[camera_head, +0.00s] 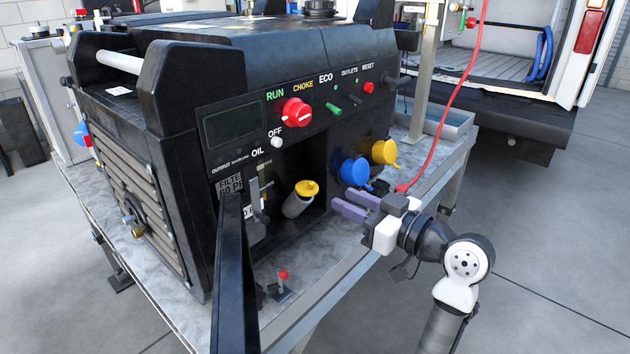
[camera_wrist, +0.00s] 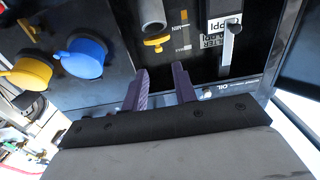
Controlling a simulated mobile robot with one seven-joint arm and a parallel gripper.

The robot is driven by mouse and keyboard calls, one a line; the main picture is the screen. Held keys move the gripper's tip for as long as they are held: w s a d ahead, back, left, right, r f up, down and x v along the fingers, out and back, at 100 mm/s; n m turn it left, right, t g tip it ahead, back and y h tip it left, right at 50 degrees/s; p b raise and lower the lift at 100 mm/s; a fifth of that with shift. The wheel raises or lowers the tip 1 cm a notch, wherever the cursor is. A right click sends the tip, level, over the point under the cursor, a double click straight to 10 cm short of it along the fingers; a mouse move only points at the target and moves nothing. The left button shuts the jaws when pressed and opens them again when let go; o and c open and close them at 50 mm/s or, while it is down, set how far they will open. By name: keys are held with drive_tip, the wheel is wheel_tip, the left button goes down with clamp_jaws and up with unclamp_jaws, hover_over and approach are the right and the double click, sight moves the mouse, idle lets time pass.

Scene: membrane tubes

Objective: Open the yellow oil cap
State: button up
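The yellow oil cap (camera_head: 307,188) sits on top of a tilted grey filler tube (camera_head: 295,206) inside the recess of the black generator. In the wrist view the cap (camera_wrist: 157,42) is on the end of the tube (camera_wrist: 152,12), just beyond the fingertips. My gripper (camera_head: 342,200) has two purple fingers and is to the right of the cap, outside the recess opening. In the wrist view my gripper (camera_wrist: 160,72) is open with an empty gap between its fingers. It is apart from the cap.
A black door (camera_head: 236,275) stands swung open at the recess's left. The blue (camera_head: 353,171) and yellow (camera_head: 383,151) outlet covers are close to my gripper. A lever (camera_head: 257,200) is left of the tube. A small red-topped valve (camera_head: 282,282) stands on the table. A red hose (camera_head: 458,90) hangs behind my gripper.

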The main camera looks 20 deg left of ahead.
sight(314, 185)
drive_tip(key=p+x, duration=0.1)
drive_tip(key=x, duration=0.9)
drive_tip(key=shift+f+p, duration=0.1)
drive_tip(key=shift+p, duration=0.2)
clamp_jaws()
